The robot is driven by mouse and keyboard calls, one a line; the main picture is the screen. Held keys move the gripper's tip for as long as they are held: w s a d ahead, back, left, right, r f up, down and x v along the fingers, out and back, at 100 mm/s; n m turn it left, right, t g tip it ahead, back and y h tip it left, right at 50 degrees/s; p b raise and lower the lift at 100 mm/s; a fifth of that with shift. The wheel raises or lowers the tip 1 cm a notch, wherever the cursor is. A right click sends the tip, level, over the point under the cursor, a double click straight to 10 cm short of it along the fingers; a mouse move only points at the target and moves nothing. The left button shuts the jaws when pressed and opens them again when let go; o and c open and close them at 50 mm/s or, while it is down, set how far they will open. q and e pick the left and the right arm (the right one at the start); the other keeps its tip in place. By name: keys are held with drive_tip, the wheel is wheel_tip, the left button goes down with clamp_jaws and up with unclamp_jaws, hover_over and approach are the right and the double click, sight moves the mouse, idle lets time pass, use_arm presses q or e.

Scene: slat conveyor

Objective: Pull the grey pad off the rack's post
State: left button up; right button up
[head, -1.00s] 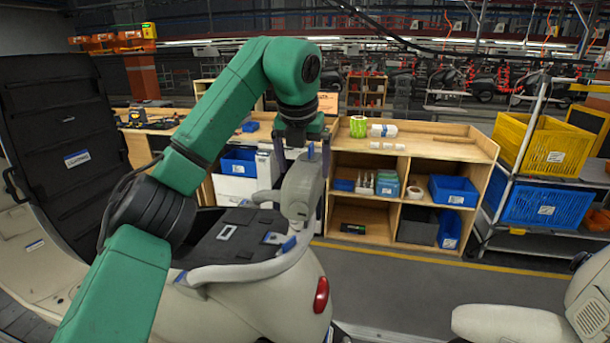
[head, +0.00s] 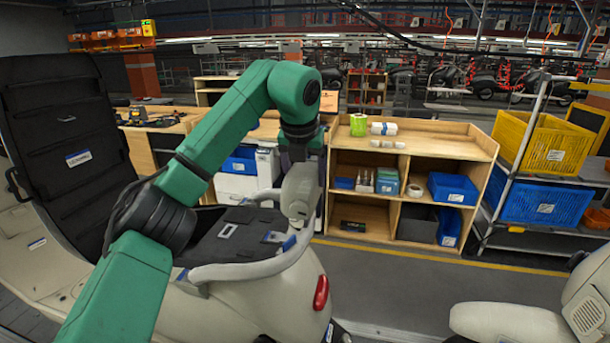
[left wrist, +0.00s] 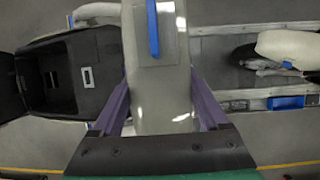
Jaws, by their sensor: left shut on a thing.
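The grey pad (head: 299,192) stands near the curved grey rack (head: 225,271) at the back of the cream scooter (head: 285,305). My left gripper (head: 303,160) comes down on the pad from above, its purple fingers on either side. In the left wrist view the gripper (left wrist: 160,105) is shut on the pad (left wrist: 172,75), which fills the space between the fingers and carries a blue strip. The post is hidden, so I cannot tell whether the pad still sits on it. My right gripper is not in view.
The scooter's open black compartment (head: 225,240) and raised black lid (head: 65,150) are at the left. A wooden shelf (head: 440,140) with bins stands behind. Part of another scooter (head: 510,325) is at the lower right. Clear grey floor (head: 400,275) lies between.

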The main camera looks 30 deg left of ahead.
use_arm(q)
drive_tip(key=shift+w+r, duration=0.2)
drive_tip(key=shift+r, duration=0.3)
drive_tip(key=shift+d+r, duration=0.1)
drive_tip(key=shift+r, duration=0.6)
wheel_tip(320, 180, up, 12)
drive_tip(key=d, duration=0.1)
drive_tip(key=shift+f, duration=0.2)
idle(0.4)
drive_tip(key=shift+a, duration=0.1)
drive_tip(key=shift+f, duration=0.1)
